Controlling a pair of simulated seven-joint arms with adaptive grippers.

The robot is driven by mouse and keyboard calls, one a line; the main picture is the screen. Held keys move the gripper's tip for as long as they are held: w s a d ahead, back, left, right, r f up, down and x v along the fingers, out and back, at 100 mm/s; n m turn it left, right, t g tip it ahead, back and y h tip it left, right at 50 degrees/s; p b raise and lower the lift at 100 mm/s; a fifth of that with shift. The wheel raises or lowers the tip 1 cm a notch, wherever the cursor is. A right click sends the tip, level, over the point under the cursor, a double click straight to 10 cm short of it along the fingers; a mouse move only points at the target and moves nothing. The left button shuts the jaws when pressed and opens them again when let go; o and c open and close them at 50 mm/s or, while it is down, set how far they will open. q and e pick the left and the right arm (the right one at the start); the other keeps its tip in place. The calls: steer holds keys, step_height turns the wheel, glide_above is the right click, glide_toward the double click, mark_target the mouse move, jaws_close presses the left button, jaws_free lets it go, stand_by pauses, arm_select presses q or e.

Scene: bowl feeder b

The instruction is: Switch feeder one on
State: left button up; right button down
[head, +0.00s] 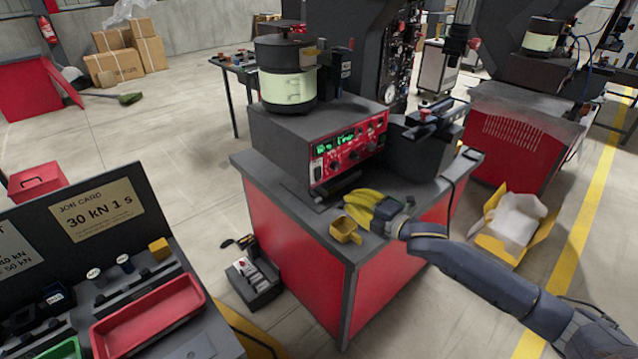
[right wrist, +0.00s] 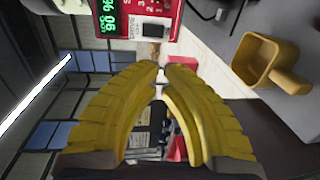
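The nearest feeder has a dark bowl with a pale band (head: 287,88) on a grey box. Its red control panel (head: 348,150) carries a lit green display, too small to read surely, and several knobs. In the right wrist view, the green display (right wrist: 108,18) and a dark rocker switch (right wrist: 153,30) in a pale surround show at the top. I cannot tell the switch's position. No feeder number is readable. My right gripper (head: 352,203) has yellow fingers brought together at the tips, with nothing between them. It is in front of and below the panel, apart from it. My left gripper is not in view.
A yellow scoop (head: 345,230) lies on the grey bench top (head: 300,205), close to my right gripper. A dark unit (head: 420,150) stands right of the panel. A job card board (head: 98,212) and a red tray (head: 145,318) are at lower left. Another feeder (head: 540,40) stands behind right.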

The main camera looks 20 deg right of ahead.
mark_target(313, 179)
steer(key=x, duration=1.4)
steer(key=shift+a, duration=0.1)
